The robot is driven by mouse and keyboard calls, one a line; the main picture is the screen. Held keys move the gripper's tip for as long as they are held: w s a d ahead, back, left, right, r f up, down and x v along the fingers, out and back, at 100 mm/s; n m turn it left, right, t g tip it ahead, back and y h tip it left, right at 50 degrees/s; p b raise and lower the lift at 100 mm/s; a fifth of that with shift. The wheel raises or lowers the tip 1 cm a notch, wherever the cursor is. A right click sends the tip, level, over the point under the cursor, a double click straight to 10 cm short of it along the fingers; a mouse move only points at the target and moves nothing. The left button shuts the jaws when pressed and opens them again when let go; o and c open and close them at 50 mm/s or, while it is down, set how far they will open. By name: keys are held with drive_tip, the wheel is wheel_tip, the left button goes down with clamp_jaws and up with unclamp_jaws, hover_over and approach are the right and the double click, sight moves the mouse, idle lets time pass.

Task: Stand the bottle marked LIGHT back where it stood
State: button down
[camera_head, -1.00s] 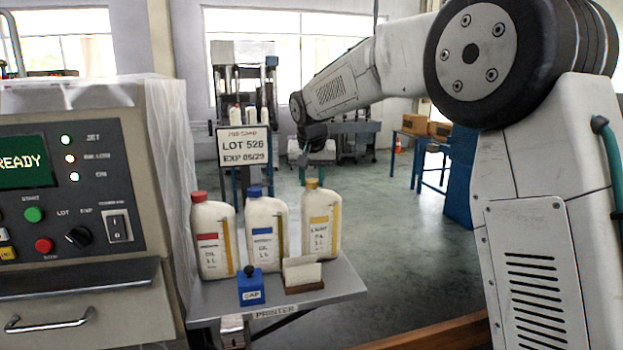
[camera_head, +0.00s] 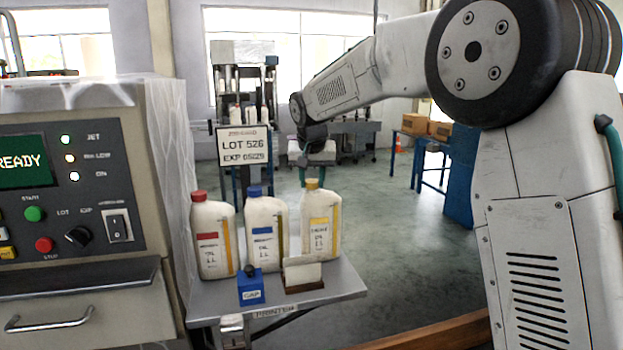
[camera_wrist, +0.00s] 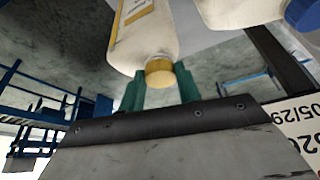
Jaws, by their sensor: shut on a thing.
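The bottle marked LIGHT (camera_head: 320,226) is white with a yellow cap and a yellow label; its lettering is blurred. It is upright at the right end of a row of bottles on the printer's shelf (camera_head: 341,281). A small card holder hides part of its base, so I cannot tell if it touches the shelf. My gripper (camera_head: 316,158) is at its top in the head view. In the wrist view, the green fingers of my gripper (camera_wrist: 160,88) are shut at the yellow cap of the LIGHT bottle (camera_wrist: 146,36).
A red-capped bottle (camera_head: 212,240) and a blue-capped bottle (camera_head: 265,228) stand to its left. A blue CAP block (camera_head: 251,288) and the card holder (camera_head: 302,274) are in front. The LOT sign (camera_head: 245,144) stands behind. The printer (camera_head: 80,210) is at left.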

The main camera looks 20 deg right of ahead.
drive_tip(key=shift+c, duration=1.8)
unclamp_jaws()
drive_tip(key=shift+r, duration=3.5)
drive_tip(key=s+d+f+n+g, duration=0.1)
drive_tip(key=s+f, duration=0.3)
drive_tip(key=s, duration=1.2)
drive_tip(key=s+d+f+n+g, duration=0.1)
drive_tip(key=s+d+f, duration=0.2)
drive_tip(key=s, duration=1.3)
drive_tip(key=s+d+f+n+g+y, duration=0.1)
drive_tip(key=s+f, duration=0.4)
drive_tip(key=s, duration=1.1)
drive_tip(key=shift+d+f, duration=0.25)
drive_tip(key=shift+d, duration=0.2)
